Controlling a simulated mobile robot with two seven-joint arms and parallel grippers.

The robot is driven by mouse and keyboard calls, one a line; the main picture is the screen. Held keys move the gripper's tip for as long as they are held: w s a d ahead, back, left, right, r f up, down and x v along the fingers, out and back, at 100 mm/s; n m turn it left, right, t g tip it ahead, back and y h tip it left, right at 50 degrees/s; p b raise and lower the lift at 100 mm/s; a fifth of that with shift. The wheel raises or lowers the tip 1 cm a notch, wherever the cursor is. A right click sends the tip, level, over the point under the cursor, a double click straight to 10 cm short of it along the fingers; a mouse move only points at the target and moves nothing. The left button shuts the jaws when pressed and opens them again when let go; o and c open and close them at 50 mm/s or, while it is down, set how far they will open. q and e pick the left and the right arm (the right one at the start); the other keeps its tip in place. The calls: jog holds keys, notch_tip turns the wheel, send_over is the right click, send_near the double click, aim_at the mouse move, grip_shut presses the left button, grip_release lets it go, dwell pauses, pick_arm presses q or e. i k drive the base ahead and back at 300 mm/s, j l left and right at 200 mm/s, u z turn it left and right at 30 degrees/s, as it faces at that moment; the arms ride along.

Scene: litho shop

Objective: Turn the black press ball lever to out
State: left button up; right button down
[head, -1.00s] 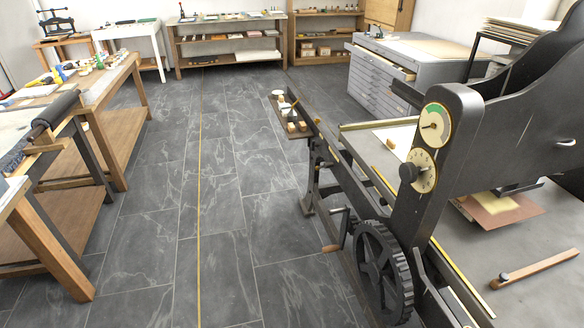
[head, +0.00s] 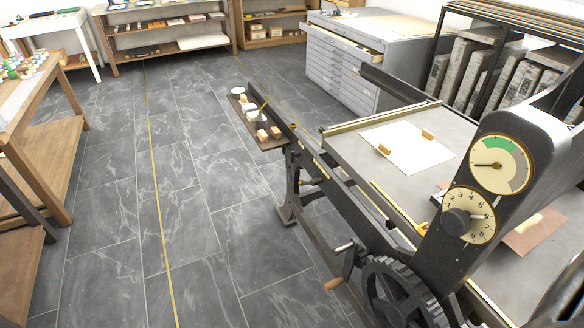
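The black press (head: 436,232) stands at the right, its long frame running away from me. Its upright carries a round gauge (head: 500,164) with a green sector and, below it, a numbered dial (head: 469,216) with a black knob. A crank with a wooden handle (head: 335,283) sits low beside the black gear wheel (head: 395,300). I cannot pick out a ball lever with certainty; the press's right part is cut off by the picture edge. Neither of my grippers is in view.
The press bed (head: 350,155) holds a white sheet (head: 405,146) with two small wooden blocks. A side shelf (head: 270,142) with small items juts from the press's far end. Wooden tables stand at the left, a grey drawer cabinet (head: 345,62) behind. The tiled floor between is clear.

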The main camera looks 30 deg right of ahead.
aim_at(319, 181)
jog(key=i, duration=2.9)
jog(key=i+z, duration=0.2)
jog(key=z, duration=0.2)
jog(key=i+j+z, duration=0.1)
jog(key=z, duration=0.25)
jog(key=i+j+z, duration=0.1)
jog(key=i+z, duration=0.15)
jog(key=z, duration=0.15)
